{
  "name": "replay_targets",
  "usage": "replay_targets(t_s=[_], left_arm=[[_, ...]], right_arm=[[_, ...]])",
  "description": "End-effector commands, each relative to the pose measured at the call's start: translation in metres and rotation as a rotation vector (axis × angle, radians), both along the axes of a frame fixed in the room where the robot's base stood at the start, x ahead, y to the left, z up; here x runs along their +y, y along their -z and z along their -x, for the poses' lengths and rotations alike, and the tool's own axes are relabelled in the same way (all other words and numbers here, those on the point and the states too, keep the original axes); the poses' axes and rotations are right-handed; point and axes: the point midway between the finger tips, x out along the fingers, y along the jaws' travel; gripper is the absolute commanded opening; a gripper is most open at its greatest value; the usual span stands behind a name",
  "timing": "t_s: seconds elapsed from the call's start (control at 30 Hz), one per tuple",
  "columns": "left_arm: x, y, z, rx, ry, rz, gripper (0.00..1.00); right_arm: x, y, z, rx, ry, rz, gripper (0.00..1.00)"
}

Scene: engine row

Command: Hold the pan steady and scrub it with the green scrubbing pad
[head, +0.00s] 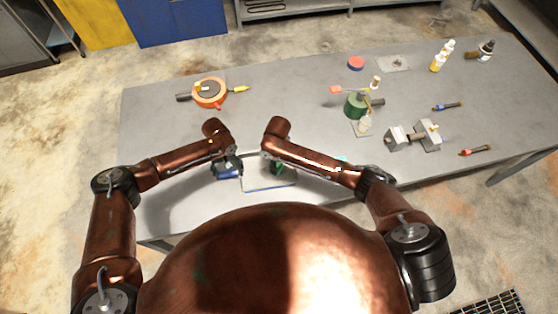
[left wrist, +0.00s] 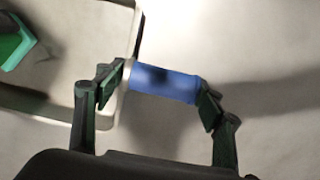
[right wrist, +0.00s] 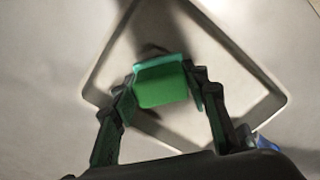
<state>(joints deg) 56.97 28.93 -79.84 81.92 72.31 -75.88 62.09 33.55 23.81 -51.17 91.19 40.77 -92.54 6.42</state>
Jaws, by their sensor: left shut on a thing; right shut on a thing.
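The pan is a shallow, pale grey square with a raised rim (right wrist: 232,42) and a blue handle (left wrist: 165,84); in the head view it lies near the table's front edge, its front rim (head: 270,188) showing between my arms. My left gripper (head: 228,167) is shut on the blue handle, one finger at each end of it. My right gripper (head: 277,167) is shut on the green scrubbing pad (right wrist: 162,85), which is over the pan's inside. I cannot tell whether the pad touches the pan's floor. The pad also shows in the left wrist view (left wrist: 14,44).
The grey table (head: 260,120) is bare just beyond my grippers. A green cylinder (head: 356,105), a grey vise-like block (head: 412,136), screwdrivers and several bottles stand to the right.

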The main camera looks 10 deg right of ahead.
Motion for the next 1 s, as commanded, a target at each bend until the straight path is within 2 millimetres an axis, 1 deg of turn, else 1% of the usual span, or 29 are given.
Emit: replay_targets(t_s=[0.03, 0.43, 0.5, 0.8, 0.93, 1.0], left_arm=[[-0.001, 0.0, 0.0, 0.0, 0.001, 0.0, 0.24], [0.0, 0.0, 0.0, 0.0, 0.0, 0.0, 0.24], [0.0, 0.0, 0.0, 0.0, 0.0, 0.0, 0.24], [0.0, 0.0, 0.0, 0.0, 0.0, 0.0, 0.24], [0.0, 0.0, 0.0, 0.0, 0.0, 0.0, 0.24], [0.0, 0.0, 0.0, 0.0, 0.0, 0.0, 0.25]], right_arm=[[0.008, -0.001, 0.0, -0.002, -0.004, -0.004, 0.15], [0.044, 0.001, -0.002, -0.001, -0.004, -0.003, 0.15], [0.033, 0.002, -0.002, 0.0, 0.0, 0.0, 0.15], [0.006, 0.001, -0.001, -0.002, 0.001, -0.001, 0.15], [-0.006, 0.001, 0.0, -0.001, -0.001, -0.002, 0.15], [-0.005, 0.002, 0.007, -0.001, -0.003, -0.002, 0.15]])
